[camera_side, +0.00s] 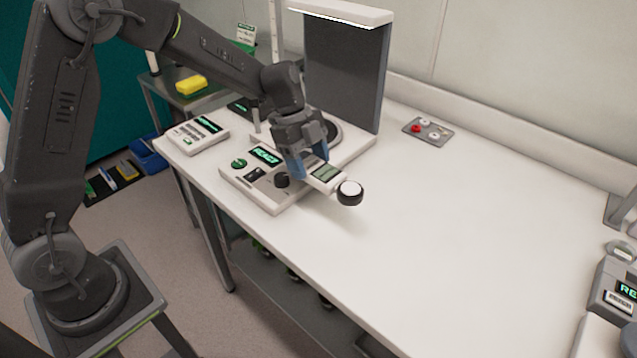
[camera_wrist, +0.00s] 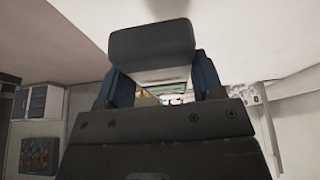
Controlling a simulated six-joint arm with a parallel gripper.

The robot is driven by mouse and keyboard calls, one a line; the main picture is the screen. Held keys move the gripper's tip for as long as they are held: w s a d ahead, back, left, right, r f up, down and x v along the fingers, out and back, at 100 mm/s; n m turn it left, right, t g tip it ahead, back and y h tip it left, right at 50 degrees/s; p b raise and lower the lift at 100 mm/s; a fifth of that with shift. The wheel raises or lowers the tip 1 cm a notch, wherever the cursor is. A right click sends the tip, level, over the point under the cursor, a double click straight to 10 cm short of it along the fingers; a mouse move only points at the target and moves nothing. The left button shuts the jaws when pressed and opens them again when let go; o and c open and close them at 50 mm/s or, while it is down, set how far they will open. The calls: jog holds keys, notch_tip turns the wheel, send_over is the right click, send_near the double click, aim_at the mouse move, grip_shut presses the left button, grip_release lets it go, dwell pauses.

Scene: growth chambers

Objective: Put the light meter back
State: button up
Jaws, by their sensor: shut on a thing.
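The light meter (camera_side: 327,175) is a white hand-held unit with a greenish display and a round white sensor dome in a black ring at its front end. My gripper (camera_side: 308,168) is shut on it, with blue fingers at its rear part. The meter points toward the lower right, above the table beside a white control unit; its exact height is hard to judge. In the wrist view a plain grey block, apparently the meter's body (camera_wrist: 150,42), sits between the blue fingers (camera_wrist: 158,85). The part between the fingers is mostly hidden.
The white control unit (camera_side: 246,184) with a lit display and a black knob lies close under my gripper. A tall dark panel (camera_side: 345,75) stands behind. A small white device (camera_side: 190,134) is at left, a grey button plate (camera_side: 428,131) at back. The table's middle (camera_side: 450,220) is clear.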

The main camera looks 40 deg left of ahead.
jog(key=shift+w+d+f, duration=0.3)
jog(key=shift+d+f, duration=0.4)
jog(key=shift+d, duration=0.2)
jog(key=shift+f, duration=1.85)
jog(key=shift+f, duration=0.15)
jog(key=shift+f, duration=0.35)
jog(key=shift+f, duration=0.1)
jog(key=o, duration=1.1)
jog(key=shift+o, duration=0.2)
